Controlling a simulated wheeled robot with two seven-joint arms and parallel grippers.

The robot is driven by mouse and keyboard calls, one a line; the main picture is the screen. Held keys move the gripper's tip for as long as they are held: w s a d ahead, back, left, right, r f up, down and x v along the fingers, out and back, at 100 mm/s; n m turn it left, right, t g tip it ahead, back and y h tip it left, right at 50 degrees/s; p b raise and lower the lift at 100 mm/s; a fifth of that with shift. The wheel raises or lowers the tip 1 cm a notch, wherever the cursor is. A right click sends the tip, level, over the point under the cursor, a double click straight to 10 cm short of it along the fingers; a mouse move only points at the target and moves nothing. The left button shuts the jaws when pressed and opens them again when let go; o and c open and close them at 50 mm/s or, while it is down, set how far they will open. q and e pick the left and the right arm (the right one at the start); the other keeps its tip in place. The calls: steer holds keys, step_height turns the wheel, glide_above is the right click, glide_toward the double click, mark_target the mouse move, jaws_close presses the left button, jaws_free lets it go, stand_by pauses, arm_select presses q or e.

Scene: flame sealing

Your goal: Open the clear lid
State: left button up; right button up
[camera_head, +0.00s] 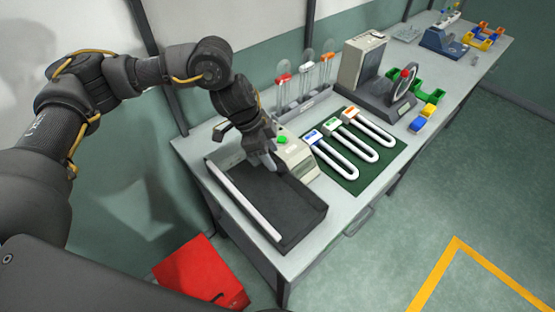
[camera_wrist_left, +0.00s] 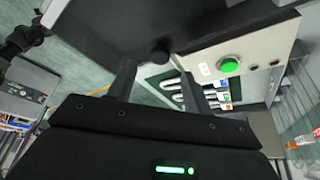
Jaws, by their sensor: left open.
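A dark, shallow box (camera_head: 305,212) with a pale strip along its left edge stands at the near left end of the workbench. I cannot make out a clear lid as a separate pane. My left gripper (camera_head: 268,162) points down over the back part of the box, beside the sealing machine (camera_head: 298,160) with its green button. In the left wrist view the gripper (camera_wrist_left: 155,75) has its fingers apart, with a small dark round knob (camera_wrist_left: 160,57) showing between them at the edge of the dark box (camera_wrist_left: 150,20). I cannot tell whether they touch. My right gripper is out of view.
Several white U-shaped pieces lie on a green mat (camera_head: 395,153) right of the machine. A rack (camera_head: 300,105) with coloured clips and a grey device (camera_head: 385,90) stand behind. A red bin (camera_head: 200,272) is on the floor in front.

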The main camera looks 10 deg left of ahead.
mark_target(280, 168)
arm_select(q)
steer(key=shift+p+x, duration=0.45)
steer(key=shift+x, duration=2)
jaws_close()
